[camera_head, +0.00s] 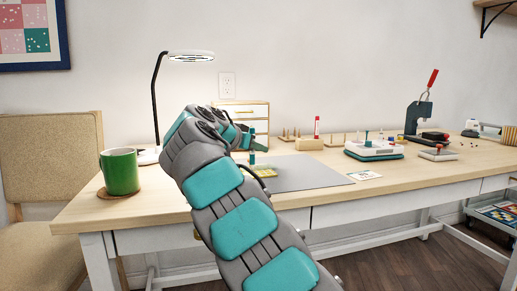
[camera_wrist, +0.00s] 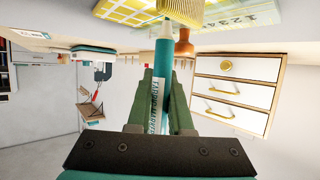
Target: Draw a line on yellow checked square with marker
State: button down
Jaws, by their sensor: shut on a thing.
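A teal marker (camera_wrist: 164,60) with a printed label is held between the dark green fingers of my gripper (camera_wrist: 165,98). In the head view, the marker (camera_head: 252,158) stands roughly upright, pointing down at the yellow checked square (camera_head: 265,172). The square lies on the grey mat (camera_head: 305,172). In the wrist view, which looks upside down, the yellow checked square (camera_wrist: 125,12) is at the top edge. The marker's tip end is close to it, but I cannot tell whether it touches. My arm hides part of the mat.
A green mug (camera_head: 120,172) and a lamp (camera_head: 158,100) stand left of my arm. A small drawer cabinet (camera_head: 243,112) is behind it. A red marker (camera_head: 317,125) stands in a wooden block (camera_head: 310,144). A white-teal device (camera_head: 373,150) and a press (camera_head: 418,117) stand farther right.

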jog(key=shift+s+a+p, duration=0.2)
jog(key=shift+s+a, duration=0.05)
jog(key=shift+a, duration=0.5)
jog(key=shift+s+a+p, duration=0.2)
jog(key=shift+s+a, duration=0.05)
jog(key=shift+a, duration=0.45)
dwell(1.7)
jog(key=shift+r+p, duration=0.3)
jog(key=shift+r, duration=0.05)
dwell(0.8)
jog(key=shift+r+p, duration=2)
jog(key=shift+r, duration=0.2)
